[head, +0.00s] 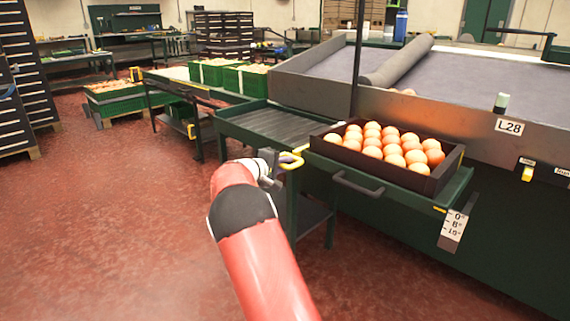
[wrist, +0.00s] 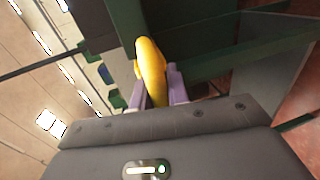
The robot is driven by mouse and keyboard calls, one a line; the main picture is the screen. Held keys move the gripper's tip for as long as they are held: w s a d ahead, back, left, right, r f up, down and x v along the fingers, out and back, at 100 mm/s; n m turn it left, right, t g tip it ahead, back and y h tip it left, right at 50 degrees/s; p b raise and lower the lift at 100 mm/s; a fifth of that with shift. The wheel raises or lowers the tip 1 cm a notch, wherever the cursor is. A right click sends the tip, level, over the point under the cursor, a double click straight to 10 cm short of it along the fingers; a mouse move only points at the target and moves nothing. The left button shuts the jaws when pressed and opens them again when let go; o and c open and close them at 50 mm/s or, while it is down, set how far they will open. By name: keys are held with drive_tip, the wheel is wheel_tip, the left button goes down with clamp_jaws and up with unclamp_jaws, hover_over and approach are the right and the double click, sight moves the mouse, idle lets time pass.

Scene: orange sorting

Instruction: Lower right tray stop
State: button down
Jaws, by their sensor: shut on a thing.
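A yellow tray stop (head: 291,160) sits at the left front corner of the green shelf (head: 400,195) that bears the crate of oranges. My gripper (head: 280,163) is at this stop, reached by my red arm from below. In the wrist view the yellow stop (wrist: 151,62) stands up between the two pale purple fingers of my gripper (wrist: 160,90), which are shut on it. The lower end of the stop is hidden by the gripper body. Whether the stop is raised or lowered I cannot tell.
A dark crate (head: 447,168) full of oranges stands right of my gripper. A black handle (head: 358,186) juts from the shelf front. A roller shelf (head: 265,125) lies to the left, empty. A thin dark post (head: 357,60) rises behind.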

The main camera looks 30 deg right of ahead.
drive_tip(key=shift+f+b, duration=0.55)
drive_tip(key=shift+f, duration=0.85)
drive_tip(key=c, duration=1.4)
unclamp_jaws()
drive_tip(key=shift+o, duration=0.2)
drive_tip(key=v, duration=0.8)
